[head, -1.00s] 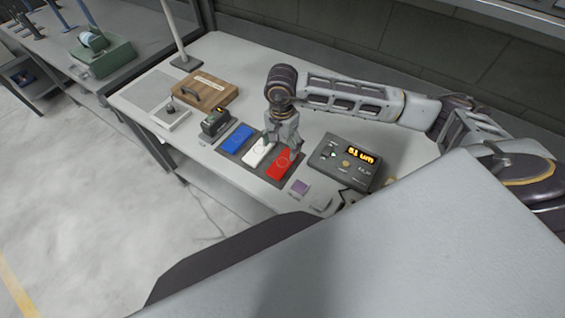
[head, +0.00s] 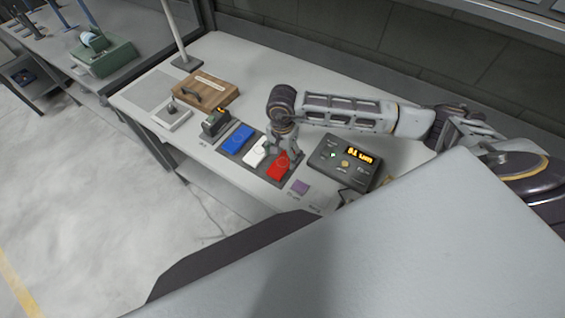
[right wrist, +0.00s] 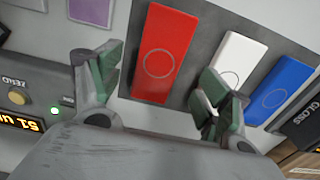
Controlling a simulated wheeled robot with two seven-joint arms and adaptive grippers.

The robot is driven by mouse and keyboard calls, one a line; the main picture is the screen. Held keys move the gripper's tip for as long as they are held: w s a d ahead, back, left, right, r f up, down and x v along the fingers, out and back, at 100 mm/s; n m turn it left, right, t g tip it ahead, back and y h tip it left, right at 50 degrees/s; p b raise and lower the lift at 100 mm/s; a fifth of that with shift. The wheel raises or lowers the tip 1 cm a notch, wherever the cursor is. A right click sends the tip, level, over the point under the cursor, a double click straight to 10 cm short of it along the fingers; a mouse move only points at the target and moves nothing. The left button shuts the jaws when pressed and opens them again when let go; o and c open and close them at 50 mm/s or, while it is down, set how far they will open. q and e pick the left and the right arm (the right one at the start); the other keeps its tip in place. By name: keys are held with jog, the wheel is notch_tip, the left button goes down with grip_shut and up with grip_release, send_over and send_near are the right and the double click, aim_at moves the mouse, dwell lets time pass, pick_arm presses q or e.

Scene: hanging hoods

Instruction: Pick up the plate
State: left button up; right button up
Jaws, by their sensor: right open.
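Three flat plates lie side by side on a dark grey mat (head: 232,156): a blue plate (head: 237,138), a white plate (head: 254,153) and a red plate (head: 278,170). Each bears a circle outline. My right gripper (head: 282,156) is low over the red plate and hides part of it and of the white one. In the right wrist view the open fingers (right wrist: 160,75) appear on either side of the red plate (right wrist: 163,50); one overlaps the white plate (right wrist: 235,60). I cannot tell whether they touch anything. My left gripper is not in view.
A dark meter (head: 345,160) with an orange display stands right of the plates. A purple square (head: 299,187) lies near the front edge. A small dark gauge (head: 215,123) and a wooden case (head: 205,89) stand to the left. The table's back right is clear.

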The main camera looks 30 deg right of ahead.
aim_at(282, 162)
jog(key=shift+f+p, duration=0.45)
jog(key=shift+f, duration=1.4)
jog(key=shift+c, duration=0.4)
jog(key=c, duration=1.1)
jog(key=shift+r, duration=0.1)
jog(key=shift+r+b, duration=1)
jog(key=shift+r, duration=3.95)
jog(key=shift+w+r, duration=0.2)
